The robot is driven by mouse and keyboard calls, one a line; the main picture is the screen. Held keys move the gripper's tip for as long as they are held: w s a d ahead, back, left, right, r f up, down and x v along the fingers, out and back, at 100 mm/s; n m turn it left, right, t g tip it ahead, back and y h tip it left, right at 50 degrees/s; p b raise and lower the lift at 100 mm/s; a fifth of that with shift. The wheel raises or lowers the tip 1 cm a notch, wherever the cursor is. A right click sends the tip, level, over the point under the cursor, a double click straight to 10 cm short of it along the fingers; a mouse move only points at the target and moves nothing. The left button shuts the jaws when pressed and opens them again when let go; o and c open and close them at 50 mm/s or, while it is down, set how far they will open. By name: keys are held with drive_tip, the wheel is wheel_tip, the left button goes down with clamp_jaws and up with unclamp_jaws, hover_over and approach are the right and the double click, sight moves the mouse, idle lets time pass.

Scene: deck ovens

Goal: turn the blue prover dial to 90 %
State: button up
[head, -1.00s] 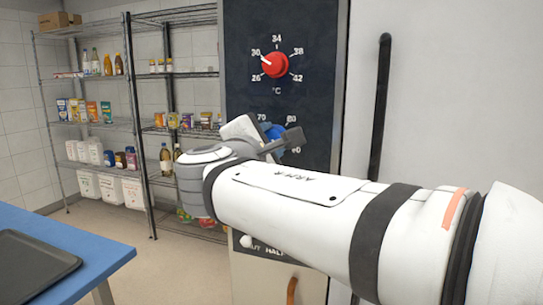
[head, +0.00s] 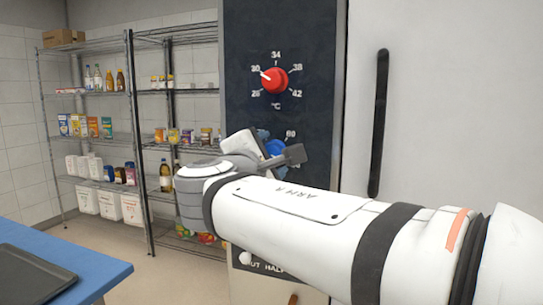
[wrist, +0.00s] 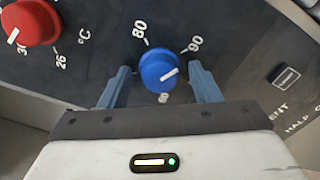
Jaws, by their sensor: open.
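The blue prover dial (wrist: 158,70) sits on the dark panel, and its white pointer line points right and slightly up in the wrist view. This is a little clockwise of the 90 mark; the 80 mark is at upper left. A label below the dial is partly hidden. My gripper (wrist: 160,72) is open, with one finger on each side of the dial and visible gaps to it. In the head view my gripper (head: 272,152) covers much of the blue dial (head: 275,148), and its pointer cannot be read there.
A red temperature dial (head: 274,79) is above the blue one on the panel (head: 315,50). A black switch (wrist: 285,75) is to the right in the wrist view. A vertical black handle (head: 379,125) is on the right. Shelves (head: 140,90) and a blue table (head: 105,270) are at left.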

drive_tip(key=shift+s, duration=0.1)
drive_tip(key=v, duration=0.7)
drive_tip(key=shift+s, duration=0.3)
drive_tip(key=shift+a, duration=0.1)
drive_tip(key=d+f+m+g+p, duration=0.6)
drive_tip(key=d+f+g+p, duration=0.15)
drive_tip(key=d+f, duration=0.45)
drive_tip(key=s+d+f+m+g+y+p, duration=0.2)
drive_tip(key=s+f+m+g+y+p, duration=0.1)
drive_tip(key=s+m, duration=0.3)
drive_tip(key=s+d+f+m+g+y+p, duration=0.3)
drive_tip(key=s+f+m+g+p, duration=0.1)
drive_tip(key=m, duration=0.3)
drive_tip(key=shift+s+f+m+p, duration=0.45)
drive_tip(key=shift+s+p, duration=0.1)
drive_tip(key=shift+s, duration=0.3)
